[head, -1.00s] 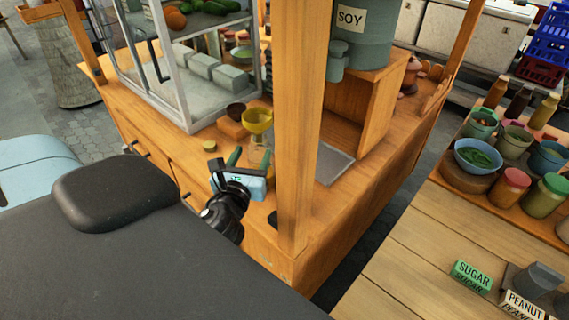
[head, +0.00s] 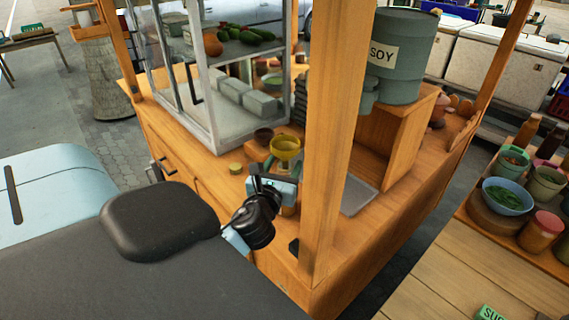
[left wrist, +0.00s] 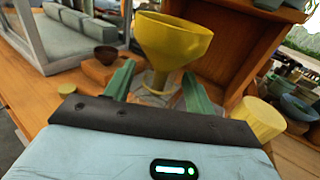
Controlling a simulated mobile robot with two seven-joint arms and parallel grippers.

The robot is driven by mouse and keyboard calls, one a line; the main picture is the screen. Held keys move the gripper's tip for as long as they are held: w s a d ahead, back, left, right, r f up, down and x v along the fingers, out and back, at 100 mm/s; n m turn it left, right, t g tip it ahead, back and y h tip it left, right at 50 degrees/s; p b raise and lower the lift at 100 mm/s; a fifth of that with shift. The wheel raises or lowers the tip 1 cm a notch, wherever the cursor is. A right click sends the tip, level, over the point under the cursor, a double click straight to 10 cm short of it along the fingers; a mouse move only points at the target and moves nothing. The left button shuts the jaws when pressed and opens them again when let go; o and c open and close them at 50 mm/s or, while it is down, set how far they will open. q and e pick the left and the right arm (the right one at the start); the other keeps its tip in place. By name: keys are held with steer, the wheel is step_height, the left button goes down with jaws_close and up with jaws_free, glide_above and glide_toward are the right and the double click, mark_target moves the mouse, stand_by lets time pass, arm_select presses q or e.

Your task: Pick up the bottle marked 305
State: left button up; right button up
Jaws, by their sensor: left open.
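My left gripper (head: 272,174) is open over the cart's counter, close in front of a yellow funnel (head: 285,146). In the left wrist view its two green-grey fingers (left wrist: 158,82) stand apart, one to each side of the lower part of the funnel (left wrist: 172,42). Clear glass seems to show below the funnel, between the fingers, but it is mostly hidden. No mark 305 can be read in either view, so I cannot tell whether this is the named bottle. Nothing is visibly held. My right gripper is not in view.
A yellow cup-like thing (left wrist: 258,118) stands right of the fingers. A dark small bowl (head: 264,136) sits behind left, near a glass display case (head: 215,130). A wooden post (head: 333,130) rises just right of the gripper. A grey tray (head: 358,195) lies beyond it.

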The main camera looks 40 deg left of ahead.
arm_select(q)
steer(key=shift+x, duration=1.05)
steer(key=shift+d, duration=0.1)
jaws_close()
